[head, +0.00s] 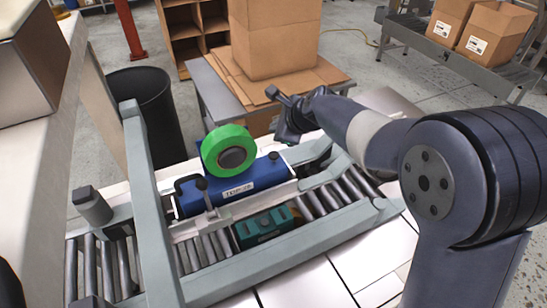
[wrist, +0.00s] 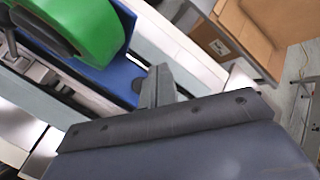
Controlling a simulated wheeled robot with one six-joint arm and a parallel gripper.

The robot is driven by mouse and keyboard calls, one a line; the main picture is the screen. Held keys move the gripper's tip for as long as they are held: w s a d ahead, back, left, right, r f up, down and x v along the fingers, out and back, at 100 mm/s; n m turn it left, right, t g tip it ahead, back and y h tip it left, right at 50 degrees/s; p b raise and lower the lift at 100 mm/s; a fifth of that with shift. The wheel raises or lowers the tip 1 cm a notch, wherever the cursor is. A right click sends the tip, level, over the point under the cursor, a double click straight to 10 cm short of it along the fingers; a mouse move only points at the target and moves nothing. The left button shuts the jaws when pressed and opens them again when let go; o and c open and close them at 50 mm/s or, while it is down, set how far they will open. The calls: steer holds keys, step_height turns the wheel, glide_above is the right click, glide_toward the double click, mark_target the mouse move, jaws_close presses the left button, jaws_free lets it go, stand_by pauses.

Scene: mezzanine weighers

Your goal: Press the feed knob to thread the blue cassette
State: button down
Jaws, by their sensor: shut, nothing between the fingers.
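The blue cassette (head: 228,190) lies in the frame over the roller conveyor and carries a white label. A green tape roll (head: 212,145) with a dark hub stands on it; the roll also shows in the wrist view (wrist: 90,25). A small dark round spot, apparently the feed knob (head: 273,156), is at the cassette's right end; it shows in the wrist view (wrist: 138,85) just left of my fingers. My gripper (head: 285,138) is shut and empty, close above and beside that end. Whether it touches the knob I cannot tell.
A grey upright post (head: 150,210) stands left of the cassette. A teal block (head: 263,228) sits on the rollers in front. A cardboard box (head: 275,40) rests on a table behind. A black bin (head: 147,110) stands at back left.

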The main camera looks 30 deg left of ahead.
mark_target(273, 153)
step_height(273, 153, down, 7)
steer(key=b, duration=0.5)
stand_by(1.8)
steer(key=shift+f+b, duration=0.35)
steer(key=shift+f+b, duration=0.6)
steer(key=shift+f, duration=0.25)
stand_by(0.8)
steer(key=shift+r, duration=0.1)
steer(key=shift+r+p, duration=1.15)
steer(key=shift+p, duration=0.05)
step_height(273, 153, up, 5)
steer(key=p, duration=0.5)
steer(key=shift+r, duration=0.15)
